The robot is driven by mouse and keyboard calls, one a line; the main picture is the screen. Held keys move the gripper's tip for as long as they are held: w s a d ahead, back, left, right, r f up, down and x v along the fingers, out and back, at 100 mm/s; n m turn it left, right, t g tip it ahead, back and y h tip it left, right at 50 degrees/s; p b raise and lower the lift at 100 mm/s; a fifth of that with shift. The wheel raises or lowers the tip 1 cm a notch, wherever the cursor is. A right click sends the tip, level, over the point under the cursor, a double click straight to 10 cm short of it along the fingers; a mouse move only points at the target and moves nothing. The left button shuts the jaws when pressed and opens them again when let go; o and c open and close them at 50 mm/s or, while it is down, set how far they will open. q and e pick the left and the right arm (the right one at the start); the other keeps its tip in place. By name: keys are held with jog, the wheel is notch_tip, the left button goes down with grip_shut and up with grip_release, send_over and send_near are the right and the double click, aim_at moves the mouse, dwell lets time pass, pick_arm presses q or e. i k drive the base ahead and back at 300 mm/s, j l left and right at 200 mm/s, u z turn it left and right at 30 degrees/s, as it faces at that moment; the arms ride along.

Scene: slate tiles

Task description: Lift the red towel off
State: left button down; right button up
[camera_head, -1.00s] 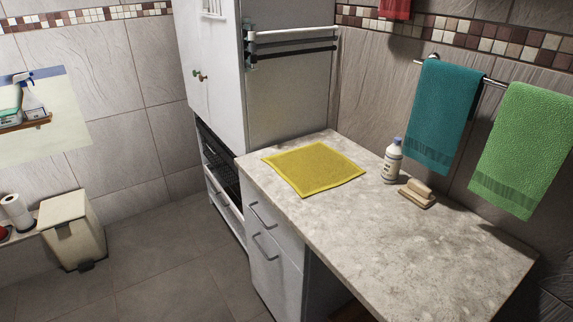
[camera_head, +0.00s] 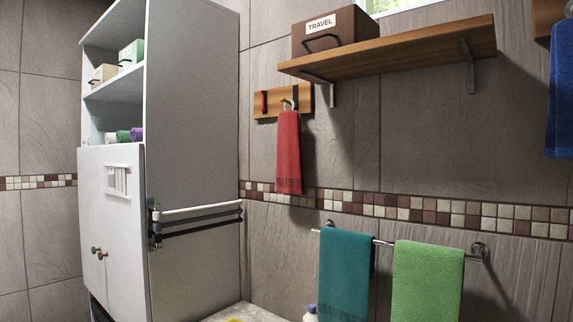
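The red towel (camera_head: 288,152) hangs from a hook on a small wooden hook board (camera_head: 270,102) on the tiled wall, just right of the tall white cabinet. It hangs straight down, its lower end over the mosaic tile band. Neither of my grippers shows in the head view.
A wooden shelf (camera_head: 420,52) with a brown TRAVEL box (camera_head: 335,36) is above the red towel. Below, a teal towel (camera_head: 345,272) and a green towel (camera_head: 427,282) hang on a metal rail. The white cabinet (camera_head: 195,110) with side rails stands left. A blue towel (camera_head: 561,100) hangs far right.

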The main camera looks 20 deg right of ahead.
aim_at(289, 174)
jog(key=i+j, duration=0.3)
jog(key=i+j+z, duration=0.75)
jog(key=j, duration=0.25)
